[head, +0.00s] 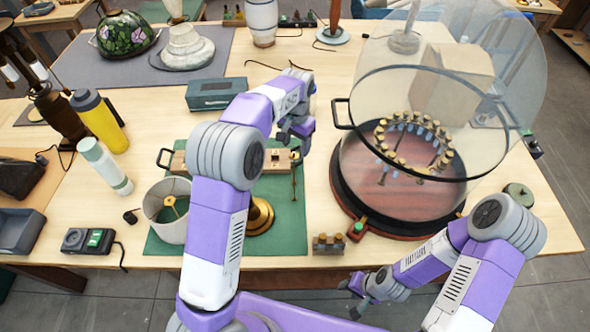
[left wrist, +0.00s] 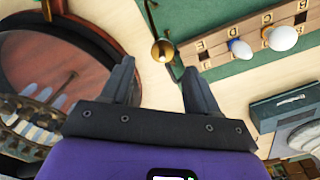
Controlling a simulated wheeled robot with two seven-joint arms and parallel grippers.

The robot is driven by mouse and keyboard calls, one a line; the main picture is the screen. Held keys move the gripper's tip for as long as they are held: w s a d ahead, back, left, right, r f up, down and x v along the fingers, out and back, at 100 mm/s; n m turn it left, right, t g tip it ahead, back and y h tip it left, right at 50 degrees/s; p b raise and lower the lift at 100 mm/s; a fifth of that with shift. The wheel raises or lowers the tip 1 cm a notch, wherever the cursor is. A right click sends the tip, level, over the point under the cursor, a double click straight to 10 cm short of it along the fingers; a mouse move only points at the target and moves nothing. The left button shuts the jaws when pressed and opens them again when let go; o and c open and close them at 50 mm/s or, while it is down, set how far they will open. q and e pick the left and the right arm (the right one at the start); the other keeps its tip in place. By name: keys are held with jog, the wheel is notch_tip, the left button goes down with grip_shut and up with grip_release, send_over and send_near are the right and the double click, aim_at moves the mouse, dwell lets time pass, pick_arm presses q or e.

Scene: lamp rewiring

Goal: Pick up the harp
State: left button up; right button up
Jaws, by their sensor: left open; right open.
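No wire loop that I can clearly name as the harp stands out. A thin upright piece with a brass end (left wrist: 162,50), possibly the harp, shows just beyond my left fingertips in the left wrist view. It also shows in the head view as a thin rod (head: 294,184) at the green mat's right edge. My left gripper (left wrist: 157,75) is open, with nothing between its fingers. In the head view it points down near the right end of the wooden rack (head: 193,161). My right gripper (head: 357,297) is open and empty at the table's front edge.
A glass dome (head: 450,60) tilts over a round base (head: 347,190) holding a ring of brass pieces, right of my left gripper. A lampshade (head: 160,205) and a brass lamp base (head: 262,216) stand on the mat. A teal box (head: 212,94) lies behind the rack.

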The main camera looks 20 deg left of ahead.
aim_at(295, 154)
pick_arm(q)
jog(key=f, duration=0.5)
jog(key=shift+s+a+f, duration=0.2)
jog(key=shift+s+f, duration=0.1)
jog(key=shift+f, duration=0.1)
grip_shut()
